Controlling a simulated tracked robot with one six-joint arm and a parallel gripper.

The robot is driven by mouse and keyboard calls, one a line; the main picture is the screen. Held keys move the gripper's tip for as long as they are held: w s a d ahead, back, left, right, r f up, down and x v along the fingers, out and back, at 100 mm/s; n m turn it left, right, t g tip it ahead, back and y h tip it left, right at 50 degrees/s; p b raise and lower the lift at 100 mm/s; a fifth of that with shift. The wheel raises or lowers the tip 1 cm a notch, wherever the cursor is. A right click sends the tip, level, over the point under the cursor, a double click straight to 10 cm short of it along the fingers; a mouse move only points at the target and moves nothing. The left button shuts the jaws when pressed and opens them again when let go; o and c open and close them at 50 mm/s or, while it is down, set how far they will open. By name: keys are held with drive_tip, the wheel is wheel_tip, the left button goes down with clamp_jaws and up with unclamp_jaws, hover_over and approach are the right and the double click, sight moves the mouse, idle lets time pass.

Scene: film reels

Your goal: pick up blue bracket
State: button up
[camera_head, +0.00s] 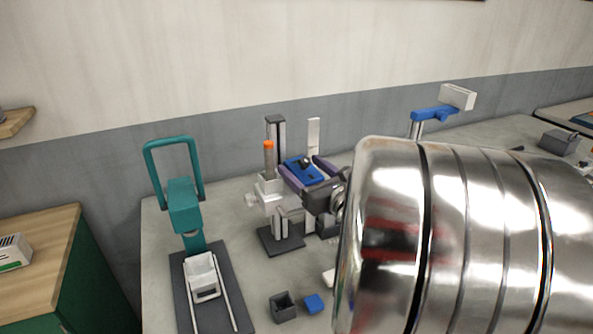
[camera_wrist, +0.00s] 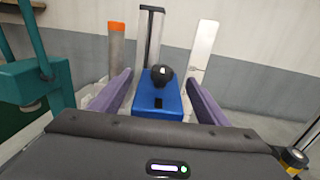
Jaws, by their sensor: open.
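The blue bracket (camera_head: 301,174) sits on a stand at the middle of the bench, with a black knob on top. In the wrist view the blue bracket (camera_wrist: 171,104) lies between my two purple fingers, with the black knob (camera_wrist: 161,74) at its far end. My gripper (camera_head: 298,163) is open, one finger on each side of the bracket. In the wrist view a gap shows between the bracket and each finger of my gripper (camera_wrist: 158,80). The bracket's near lower end is hidden behind my gripper body.
A grey upright post (camera_wrist: 150,38), an orange-tipped rod (camera_wrist: 116,48) and a white upright plate (camera_wrist: 203,48) stand close around the bracket. A teal press (camera_head: 185,205) is at left.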

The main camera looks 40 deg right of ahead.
idle(0.5)
drive_tip(key=c, duration=1.5)
drive_tip(key=shift+o, duration=0.2)
drive_tip(key=shift+r, duration=0.1)
wheel_tip(320, 180, up, 10)
drive_tip(key=shift+f, duration=0.1)
drive_tip(key=shift+w+d+f+g, duration=0.2)
drive_tip(key=shift+f+g, duration=0.25)
drive_tip(key=shift+f, duration=0.35)
drive_tip(key=shift+w+d+f+g, duration=0.1)
drive_tip(key=shift+w+f+g, duration=0.3)
drive_tip(key=shift+f, duration=0.4)
drive_tip(key=shift+s, duration=0.1)
